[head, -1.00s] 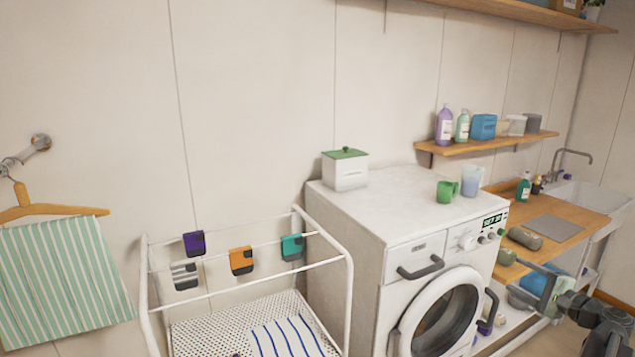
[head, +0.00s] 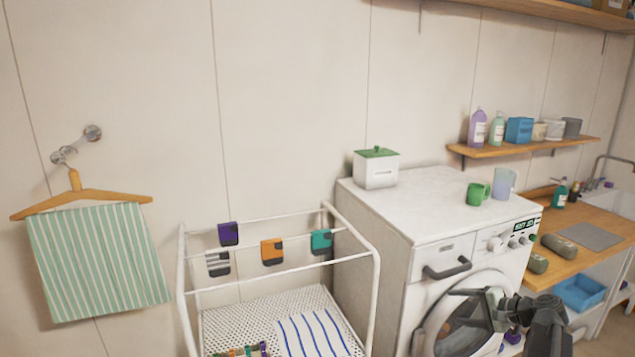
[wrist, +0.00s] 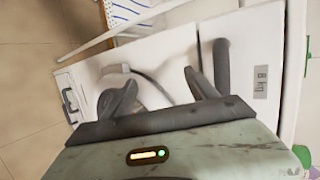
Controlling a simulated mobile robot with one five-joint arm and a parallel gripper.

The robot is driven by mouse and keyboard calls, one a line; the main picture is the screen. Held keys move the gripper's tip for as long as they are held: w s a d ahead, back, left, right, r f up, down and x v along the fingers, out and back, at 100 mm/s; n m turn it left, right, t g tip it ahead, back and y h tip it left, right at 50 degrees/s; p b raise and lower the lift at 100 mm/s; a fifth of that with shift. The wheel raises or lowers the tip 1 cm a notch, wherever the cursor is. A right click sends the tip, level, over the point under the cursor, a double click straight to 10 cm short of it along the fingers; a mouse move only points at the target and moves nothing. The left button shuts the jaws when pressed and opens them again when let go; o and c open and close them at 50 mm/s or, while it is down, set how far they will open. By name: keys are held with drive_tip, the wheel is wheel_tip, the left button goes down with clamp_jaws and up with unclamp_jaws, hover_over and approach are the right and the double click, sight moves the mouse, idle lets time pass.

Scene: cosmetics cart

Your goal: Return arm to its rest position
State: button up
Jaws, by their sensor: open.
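My gripper (head: 464,308) is open and empty at the lower right of the head view, in front of the round door of the white washing machine (head: 378,225). Its dark fingers point left in that view. In the wrist view my gripper (wrist: 160,79) shows both fingers spread apart, with nothing between them. The white washing machine front (wrist: 185,45) with a dark handle (wrist: 222,68) lies beyond the fingers there. I cannot tell the exact gap between the gripper and the machine.
A white drying rack (head: 182,290) with small coloured clips stands left of the machine. A striped towel (head: 98,260) hangs on the wall. A wooden counter (head: 575,225) is at right.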

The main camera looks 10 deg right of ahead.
drive_tip(key=s+a+f+n+g+h, duration=0.1)
drive_tip(key=a+f+n+g, duration=0.25)
drive_tip(key=a, duration=0.75)
drive_tip(key=s+a+f+n+g, duration=0.1)
drive_tip(key=a+f+n+g, duration=0.3)
drive_tip(key=a, duration=0.7)
drive_tip(key=s+a+f+n+g+h, duration=0.2)
drive_tip(key=s+a+f+n+h, duration=0.2)
drive_tip(key=s+a, duration=0.3)
drive_tip(key=a+n+h, duration=0.1)
drive_tip(key=a, duration=0.3)
drive_tip(key=shift+a+f+g, duration=0.15)
drive_tip(key=shift+a+g, duration=0.2)
